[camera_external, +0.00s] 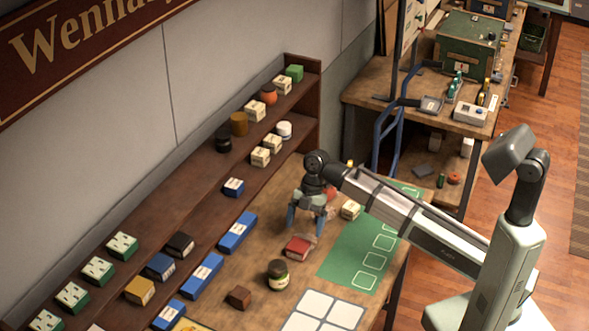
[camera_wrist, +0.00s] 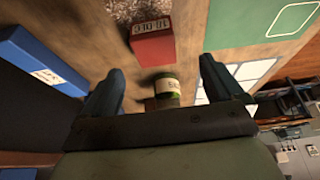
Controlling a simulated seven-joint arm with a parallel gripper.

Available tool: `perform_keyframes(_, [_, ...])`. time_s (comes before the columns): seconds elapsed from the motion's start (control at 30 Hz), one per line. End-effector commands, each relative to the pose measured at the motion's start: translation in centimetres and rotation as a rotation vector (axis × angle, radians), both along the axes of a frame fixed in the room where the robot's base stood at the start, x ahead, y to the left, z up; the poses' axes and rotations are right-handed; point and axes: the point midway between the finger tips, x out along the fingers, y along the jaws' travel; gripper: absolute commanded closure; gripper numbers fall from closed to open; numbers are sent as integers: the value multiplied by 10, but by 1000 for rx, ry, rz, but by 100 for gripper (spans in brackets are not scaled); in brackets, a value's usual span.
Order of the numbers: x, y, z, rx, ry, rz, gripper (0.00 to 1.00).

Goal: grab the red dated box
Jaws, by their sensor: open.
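The red box (camera_external: 298,248) sits on the wooden table, just in front of my gripper in the external view. In the wrist view the red box (camera_wrist: 153,48) lies beyond my fingertips, between their lines, with a pale date label that seems to read "10 DEC". My gripper (camera_external: 305,221) points down above the table, with its fingers apart and nothing between them. Its two fingers also frame the wrist view (camera_wrist: 162,66). The box looks apart from both fingers.
Blue boxes (camera_external: 238,232) line the shelf side at left. A green mat (camera_external: 350,258) lies to the right. A cream box (camera_external: 350,210) stands right of my gripper.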

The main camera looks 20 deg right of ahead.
Motion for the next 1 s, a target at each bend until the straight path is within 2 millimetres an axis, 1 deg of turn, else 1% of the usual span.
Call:
perform_keyframes(0.03, [-3,2,-8,-1,1,1,6])
perform_keyframes(0.2, [-7,7,-23,-1,1,0,6])
perform_keyframes(0.53, [-9,12,-34,0,-1,-1,6])
perform_keyframes(0.83, [-16,24,-67,-2,0,-1,6])
perform_keyframes(1.0, [-18,27,-75,0,-1,-1,6])
